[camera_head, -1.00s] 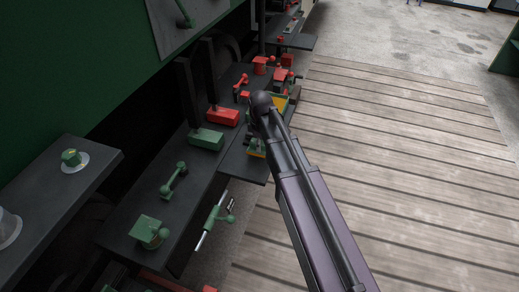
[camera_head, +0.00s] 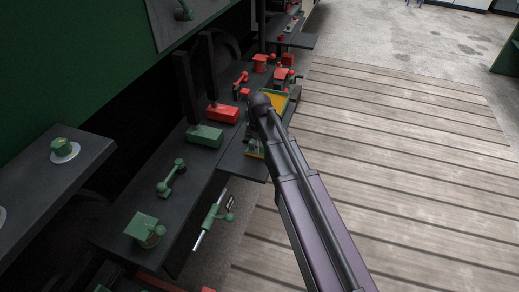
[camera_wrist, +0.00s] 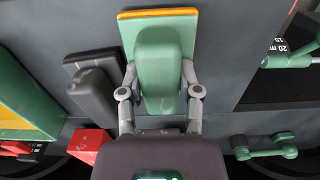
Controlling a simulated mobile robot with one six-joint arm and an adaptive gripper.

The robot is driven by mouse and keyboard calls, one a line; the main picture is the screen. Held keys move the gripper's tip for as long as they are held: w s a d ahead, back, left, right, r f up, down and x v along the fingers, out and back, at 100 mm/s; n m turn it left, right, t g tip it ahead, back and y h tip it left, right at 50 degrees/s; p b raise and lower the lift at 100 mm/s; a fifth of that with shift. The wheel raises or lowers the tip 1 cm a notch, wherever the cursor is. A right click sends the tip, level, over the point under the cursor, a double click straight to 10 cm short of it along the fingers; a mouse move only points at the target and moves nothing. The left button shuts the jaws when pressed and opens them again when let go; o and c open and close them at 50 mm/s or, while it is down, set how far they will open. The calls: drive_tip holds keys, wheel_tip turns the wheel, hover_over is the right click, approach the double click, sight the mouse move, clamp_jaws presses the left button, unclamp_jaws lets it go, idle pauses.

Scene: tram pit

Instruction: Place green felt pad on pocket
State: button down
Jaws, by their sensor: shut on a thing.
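In the wrist view, my gripper (camera_wrist: 160,78) is shut on a green block with rounded edges, which I take to be the green felt pad (camera_wrist: 160,60). Behind it lies a flat green plate (camera_wrist: 127,38) with an orange-yellow far edge; I cannot tell whether the two touch or are one piece. A green-rimmed tray with a yellow floor (camera_wrist: 14,120), possibly the pocket, is at the left edge. In the head view, a tray with a yellow floor (camera_head: 277,103) shows beyond my arm's end. My arm hides most of the gripper and pad there.
A dark block (camera_wrist: 92,92) and a red block (camera_wrist: 88,145) stand close left of the gripper. In the head view, a green block (camera_head: 205,136), a red block (camera_head: 222,113) and green-handled parts (camera_head: 171,178) sit on the dark ledge. The plank floor (camera_head: 400,130) is clear.

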drive_tip(key=shift+f, duration=0.15)
drive_tip(key=shift+f, duration=0.1)
drive_tip(key=shift+c, duration=1.5)
unclamp_jaws()
wheel_tip(320, 180, up, 12)
drive_tip(key=p, duration=1.2)
